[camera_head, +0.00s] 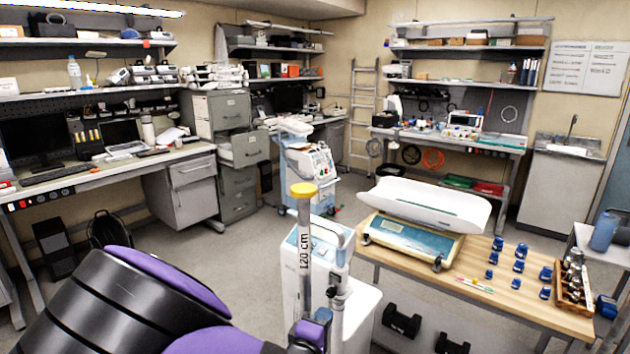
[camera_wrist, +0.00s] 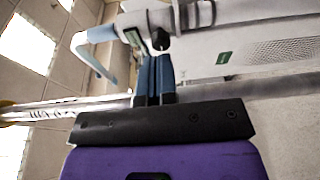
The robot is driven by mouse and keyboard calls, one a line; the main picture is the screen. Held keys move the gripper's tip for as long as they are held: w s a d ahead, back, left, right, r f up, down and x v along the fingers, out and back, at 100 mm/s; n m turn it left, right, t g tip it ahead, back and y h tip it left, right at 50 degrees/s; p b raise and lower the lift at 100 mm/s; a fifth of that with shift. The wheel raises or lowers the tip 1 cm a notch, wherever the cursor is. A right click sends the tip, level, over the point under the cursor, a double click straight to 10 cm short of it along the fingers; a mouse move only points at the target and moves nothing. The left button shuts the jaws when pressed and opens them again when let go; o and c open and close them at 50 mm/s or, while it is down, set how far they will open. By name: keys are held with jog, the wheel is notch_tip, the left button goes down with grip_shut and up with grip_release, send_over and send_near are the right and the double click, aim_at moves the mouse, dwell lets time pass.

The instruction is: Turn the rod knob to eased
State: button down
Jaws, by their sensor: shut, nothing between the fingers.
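A silver rod (camera_head: 304,240) with a yellow cap and a "120 cm" mark stands upright in the head view. The same rod lies across the wrist view (camera_wrist: 60,110), passing behind my gripper. My gripper (camera_wrist: 154,60) is shut, its blue-grey fingers side by side and empty. A small dark knob (camera_wrist: 160,41) sits on a pale clamp fitting (camera_wrist: 150,20) just beyond the fingertips; I cannot tell whether they touch. In the head view a grey fitting (camera_head: 336,293) shows on a second pole beside the rod. My purple wrist hides part of the area.
A white machine (camera_head: 325,262) with a handle stands behind the rod. At the right, a wooden table (camera_head: 490,272) holds a baby scale (camera_head: 425,203) and several blue weights. A wheeled medical device (camera_head: 310,168) stands further back. Open floor lies to the left.

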aim_at(340, 302)
jog(key=w+d, duration=0.3)
jog(key=w, duration=0.1)
jog(key=shift+d, duration=0.2)
jog(key=shift+w+d+r, duration=0.15)
jog(key=shift+w+r, duration=0.05)
dwell(0.6)
jog(key=shift+w+r, duration=0.1)
jog(key=shift+r, duration=0.05)
dwell(0.8)
jog(key=shift+d, duration=0.15)
jog(key=shift+s, duration=0.25)
jog(key=a+v, duration=0.1)
jog(key=v, duration=0.5)
jog(key=shift+w+f, duration=0.25)
jog(key=shift+a, duration=0.1)
